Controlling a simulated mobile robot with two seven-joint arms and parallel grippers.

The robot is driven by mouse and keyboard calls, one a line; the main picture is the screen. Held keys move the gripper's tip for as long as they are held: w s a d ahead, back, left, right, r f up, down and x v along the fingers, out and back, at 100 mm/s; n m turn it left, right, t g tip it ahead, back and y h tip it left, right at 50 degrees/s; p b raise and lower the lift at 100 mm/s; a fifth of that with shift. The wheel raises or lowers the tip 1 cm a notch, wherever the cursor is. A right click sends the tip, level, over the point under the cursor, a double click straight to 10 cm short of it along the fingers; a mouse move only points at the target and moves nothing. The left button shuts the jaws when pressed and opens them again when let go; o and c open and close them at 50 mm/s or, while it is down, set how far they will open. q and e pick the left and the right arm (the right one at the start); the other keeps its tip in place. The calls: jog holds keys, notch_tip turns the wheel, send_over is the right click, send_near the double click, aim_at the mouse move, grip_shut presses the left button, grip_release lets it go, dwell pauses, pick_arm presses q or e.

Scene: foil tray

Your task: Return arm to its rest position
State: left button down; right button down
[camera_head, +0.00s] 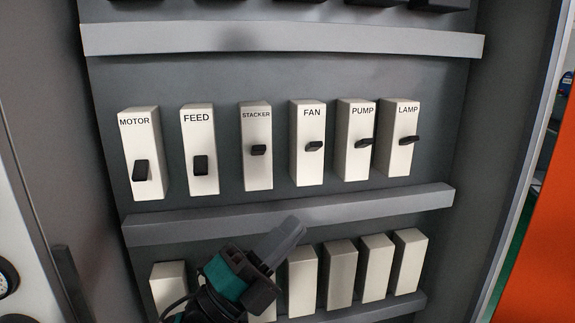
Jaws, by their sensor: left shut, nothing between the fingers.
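My left gripper (284,240) is in the lower middle of the head view. It is shut and empty, with its fingertips in front of the lower grey rail (385,205). Behind it is a grey panel with a row of labelled white switch blocks: MOTOR (149,130), FEED (199,135), STACKER (257,175), FAN (305,170), PUMP (350,165) and LAMP (400,160). Each has a black lever. The MOTOR and FEED levers sit lower on their blocks than the others. My right gripper is not in view.
An upper grey rail (285,38) crosses above the switches. Plain white blocks (340,275) form a lower row, partly hidden by my gripper. Cabinet side walls bound the panel. An orange surface (540,250) stands at the far right.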

pick_arm(q)
jog(key=s+a+f+n+t+y, duration=0.1)
jog(key=a+f+n+t+y, duration=0.1)
jog(key=a+f+n+y, duration=0.65)
jog(key=s+a+f+n+t+y, duration=0.15)
jog(key=f+n+y, duration=0.45)
jog(key=f+n, duration=0.6)
jog(key=s+a+f+n+g+y, duration=0.2)
jog(key=s+a+f+n+g, duration=0.1)
jog(key=s+f, duration=0.3)
jog(key=s+a+f+n+g+y+p, duration=0.1)
jog(key=s+a+f+n+g+y, duration=0.1)
jog(key=s+f, duration=0.4)
notch_tip(320, 180, down, 4)
jog(key=shift+a+n+g, duration=0.75)
jog(key=shift+a+n, duration=0.1)
jog(key=shift+a, duration=0.25)
